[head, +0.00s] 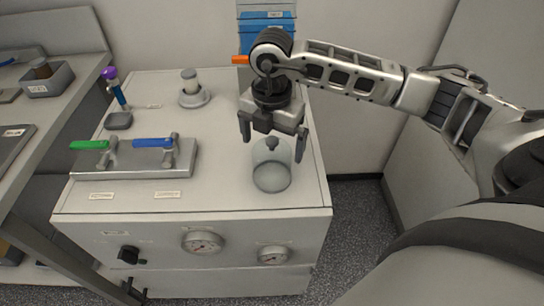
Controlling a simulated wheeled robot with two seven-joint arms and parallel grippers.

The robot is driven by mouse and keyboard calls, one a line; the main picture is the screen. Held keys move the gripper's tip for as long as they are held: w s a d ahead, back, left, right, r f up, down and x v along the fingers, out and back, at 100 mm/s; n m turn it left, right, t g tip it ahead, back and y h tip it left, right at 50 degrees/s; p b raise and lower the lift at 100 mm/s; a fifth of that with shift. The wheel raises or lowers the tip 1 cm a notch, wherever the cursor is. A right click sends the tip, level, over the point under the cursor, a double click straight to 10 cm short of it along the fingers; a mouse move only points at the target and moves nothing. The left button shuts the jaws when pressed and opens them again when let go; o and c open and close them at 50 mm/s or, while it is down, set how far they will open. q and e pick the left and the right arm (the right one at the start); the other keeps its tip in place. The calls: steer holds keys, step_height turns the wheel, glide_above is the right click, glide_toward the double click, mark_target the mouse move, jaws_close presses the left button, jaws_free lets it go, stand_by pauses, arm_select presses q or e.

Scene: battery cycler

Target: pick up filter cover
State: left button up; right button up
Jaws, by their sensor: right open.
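The filter cover looks to be the clear, glass-like dome (271,177) with a dark knob on top. It stands upright on the right part of the white cabinet top in the head view. My right gripper (272,148) points down over it, with its two fingers apart on either side of the knob. The gripper is open, and I cannot tell whether a finger touches the dome. My left gripper is not in view.
On the cabinet top (225,195) are a metal block (120,163) with green (88,145) and blue (153,143) handles, a pale cylinder on a round base (192,98), and a purple-topped tool (112,82). Blue boxes (266,30) stand behind. The cabinet's front strip is clear.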

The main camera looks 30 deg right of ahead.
steer(key=c, duration=1.2)
steer(key=shift+r, duration=0.1)
